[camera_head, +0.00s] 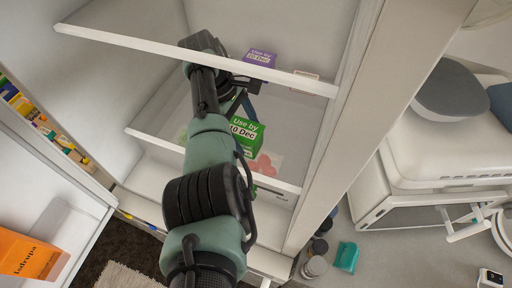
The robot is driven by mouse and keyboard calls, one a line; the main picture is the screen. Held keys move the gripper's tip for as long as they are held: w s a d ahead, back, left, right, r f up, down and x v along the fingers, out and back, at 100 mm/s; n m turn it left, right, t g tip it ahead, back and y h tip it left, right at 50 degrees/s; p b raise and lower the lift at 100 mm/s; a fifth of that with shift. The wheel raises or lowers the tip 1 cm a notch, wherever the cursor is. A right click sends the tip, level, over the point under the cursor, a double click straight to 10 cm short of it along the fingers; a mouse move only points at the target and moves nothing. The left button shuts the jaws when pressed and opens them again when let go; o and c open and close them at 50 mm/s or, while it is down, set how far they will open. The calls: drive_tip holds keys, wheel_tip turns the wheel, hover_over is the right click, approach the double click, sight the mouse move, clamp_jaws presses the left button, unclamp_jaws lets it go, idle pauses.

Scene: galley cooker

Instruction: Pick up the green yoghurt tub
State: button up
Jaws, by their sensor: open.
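The green yoghurt tub (247,134) stands on a middle shelf of a white open cabinet, with a "10 Dec" use-by label facing me. My arm reaches up into the cabinet from the bottom and partly covers the tub's left side. My gripper (239,104) is at the end of the bent wrist, just above and behind the tub in the picture. The gripper is small, dark and partly hidden by my arm. It looks open, with nothing visibly held. I cannot tell whether it touches the tub.
A purple tub (261,58) with a "10 Dec" label sits farther up, beside a pale box (306,75). White shelf edges (300,84) run above and below the green tub. The cabinet's right post (345,130) is close. An open door with an orange box (30,255) is at left.

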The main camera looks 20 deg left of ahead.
drive_tip(key=shift+s+d+f, duration=0.1)
drive_tip(key=shift+d+f, duration=0.2)
drive_tip(key=shift+w+a+f, duration=0.1)
drive_tip(key=shift+a, duration=0.35)
drive_tip(key=shift+w+a+f, duration=0.1)
drive_tip(key=shift+a, duration=0.3)
drive_tip(key=shift+c, duration=0.2)
drive_tip(key=shift+s+d+r, duration=0.1)
drive_tip(key=shift+d+r, duration=0.1)
drive_tip(key=shift+d, duration=0.3)
drive_tip(key=c, duration=0.7)
drive_tip(key=shift+a+f, duration=0.1)
drive_tip(key=shift+a, duration=0.2)
drive_tip(key=c, duration=0.7)
drive_tip(key=shift+d, duration=0.1)
drive_tip(key=shift+c, duration=0.5)
